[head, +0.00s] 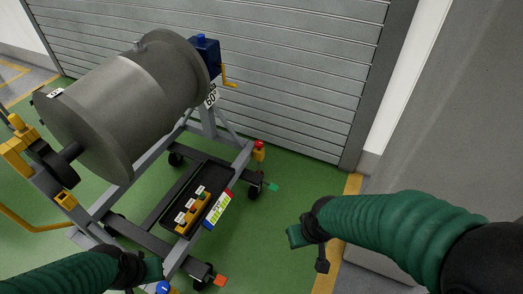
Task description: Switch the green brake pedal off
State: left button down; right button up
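The green brake pedal (273,187) sticks out to the right of a dark caster (255,190) at the cart's far right corner. It is small, and its tilt is hard to tell. My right gripper (308,252) hangs over the green floor, nearer to me and right of the pedal, apart from it. My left gripper (145,275) is low at the left, over the near end of the cart frame, far from the pedal. I see nothing held in either gripper, and their fingers are too unclear to read.
The grey cart (168,222) carries a large metal drum (125,95). An orange-red pedal (220,281) sits at the near right caster. A red-topped yellow post (259,151) stands near the green pedal. Right lie a shutter (290,70) and grey wall (450,110). Floor between is clear.

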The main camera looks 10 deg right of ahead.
aim_at(272, 186)
jog(key=i+l+z, duration=0.2)
jog(key=i+l, duration=0.2)
jog(key=i+l+z, duration=0.2)
jog(key=i, duration=0.35)
jog(key=i+l+z, duration=0.15)
jog(key=i+l, duration=0.15)
jog(key=i, duration=0.25)
